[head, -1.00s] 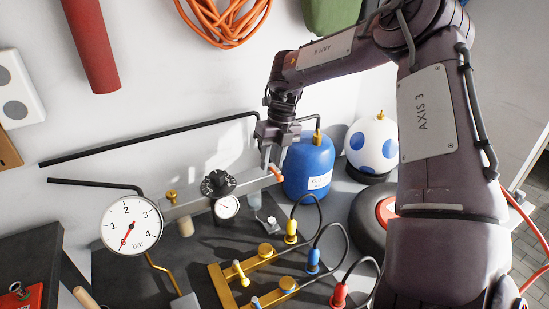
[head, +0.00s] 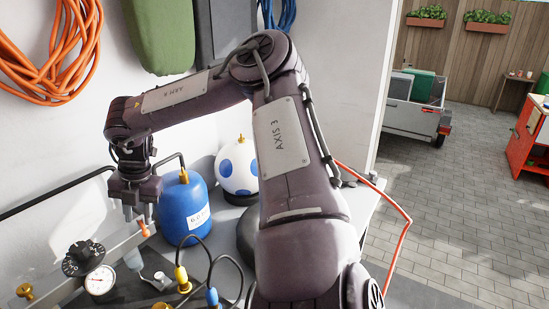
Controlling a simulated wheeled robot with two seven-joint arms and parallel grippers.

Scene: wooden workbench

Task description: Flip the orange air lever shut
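The small orange lever (head: 144,229) sits at the right end of the grey bar, beside the blue cylinder (head: 184,208). My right gripper (head: 138,217) points down just above the lever. Its two fingers stand apart, with a gap between them, so it looks open. The lever shows right below the fingertips; whether a finger touches it I cannot tell. The black dial knob (head: 83,258) and a small white gauge (head: 100,281) are on the same bar, left of the lever. My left gripper is not in view.
A white ball with blue spots (head: 239,168) stands right of the cylinder. Hoses with yellow (head: 183,280) and blue (head: 212,297) connectors rise at the front. A black pipe (head: 60,190) runs along the wall. Open paved floor (head: 450,220) lies beyond the bench at right.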

